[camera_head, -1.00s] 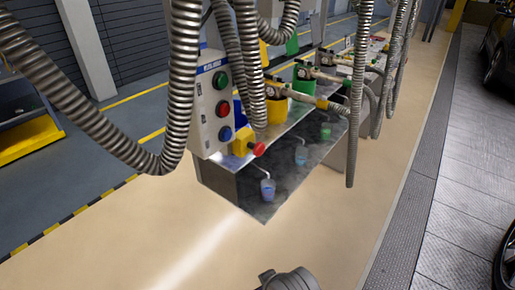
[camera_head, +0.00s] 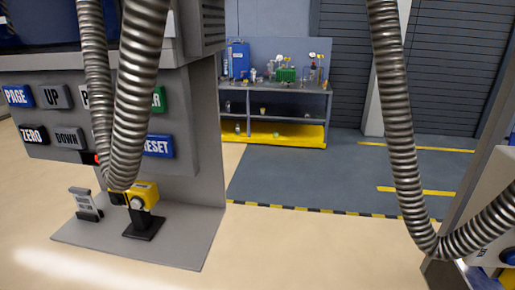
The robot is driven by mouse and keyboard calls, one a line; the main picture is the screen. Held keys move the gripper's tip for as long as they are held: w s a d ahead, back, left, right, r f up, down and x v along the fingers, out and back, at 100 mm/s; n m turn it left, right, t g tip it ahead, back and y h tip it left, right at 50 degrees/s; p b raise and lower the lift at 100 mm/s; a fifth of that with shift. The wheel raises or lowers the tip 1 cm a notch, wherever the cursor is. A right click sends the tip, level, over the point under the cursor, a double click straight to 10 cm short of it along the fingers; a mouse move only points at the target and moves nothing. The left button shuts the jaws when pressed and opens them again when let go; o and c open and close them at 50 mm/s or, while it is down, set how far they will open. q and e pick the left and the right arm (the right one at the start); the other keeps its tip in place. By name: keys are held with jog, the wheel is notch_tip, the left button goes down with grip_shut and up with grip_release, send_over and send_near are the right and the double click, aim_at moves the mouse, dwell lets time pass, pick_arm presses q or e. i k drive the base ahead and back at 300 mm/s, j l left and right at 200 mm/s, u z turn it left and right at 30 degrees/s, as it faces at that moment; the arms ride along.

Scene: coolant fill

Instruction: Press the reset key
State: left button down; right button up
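The reset key (camera_head: 161,146) is a blue key with white lettering on the grey console (camera_head: 207,150) at the left of the head view. It is in the lower row of keys. A ribbed metal hose (camera_head: 134,90) hangs in front of the console and hides the key's left edge. Neither of my grippers is in view, so nothing of mine shows near the key.
Keys PAGE (camera_head: 18,96), UP (camera_head: 56,96), ZERO (camera_head: 33,134) and DOWN (camera_head: 69,139) share the console. A green key (camera_head: 158,99) is partly hidden. A yellow-and-black device (camera_head: 145,194) stands on the ledge below. Another hose (camera_head: 392,90) hangs right. Floor between is clear.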

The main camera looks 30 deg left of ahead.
aim_at(162, 145)
jog(key=u, duration=1.9)
